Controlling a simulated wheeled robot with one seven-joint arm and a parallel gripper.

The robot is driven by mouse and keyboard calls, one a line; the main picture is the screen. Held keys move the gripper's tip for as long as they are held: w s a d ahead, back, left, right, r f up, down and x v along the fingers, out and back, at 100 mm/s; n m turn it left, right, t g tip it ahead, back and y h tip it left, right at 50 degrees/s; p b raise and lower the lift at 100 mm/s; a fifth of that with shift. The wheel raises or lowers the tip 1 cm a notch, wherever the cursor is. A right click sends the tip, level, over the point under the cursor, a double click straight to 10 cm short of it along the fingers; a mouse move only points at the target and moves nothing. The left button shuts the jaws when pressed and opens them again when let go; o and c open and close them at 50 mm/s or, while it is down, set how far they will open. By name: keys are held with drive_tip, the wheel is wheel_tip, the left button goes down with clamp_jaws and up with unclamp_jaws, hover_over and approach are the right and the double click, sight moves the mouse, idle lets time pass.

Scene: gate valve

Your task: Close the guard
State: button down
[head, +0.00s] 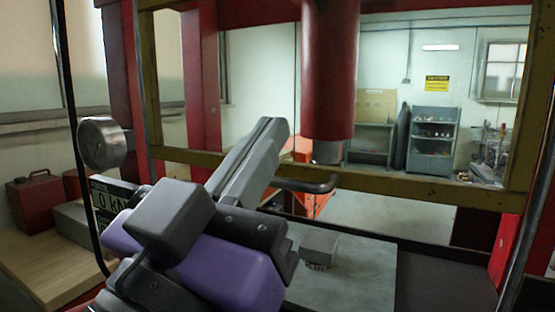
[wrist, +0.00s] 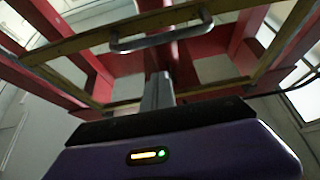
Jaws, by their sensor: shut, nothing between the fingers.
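The guard is a yellow-edged frame (head: 430,184) across the front of a red press. Its lower bar stands above the press bed, with a gap below. A dark bar handle (head: 308,184) sticks out from that lower bar. In the wrist view the guard's yellow bar (wrist: 82,40) and the pale handle (wrist: 165,38) show at the top. My gripper (head: 272,125) is shut and empty, its grey fingers pointing up and away. In the wrist view the fingers (wrist: 160,85) show below the handle. I see no contact with the handle.
The red ram (head: 330,70) hangs behind the guard. A small grey block (head: 320,247) sits on the grey bed plate (head: 350,272). A round gauge (head: 102,143) and a digital readout (head: 108,197) are at left.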

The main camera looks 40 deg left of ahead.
drive_tip(key=shift+w+a+f, duration=0.1)
drive_tip(key=shift+w+f, duration=0.1)
drive_tip(key=shift+f, duration=0.8)
drive_tip(key=shift+w+a+f, duration=0.1)
drive_tip(key=shift+w+f, duration=0.1)
drive_tip(key=shift+f, duration=0.75)
drive_tip(key=shift+f, duration=0.1)
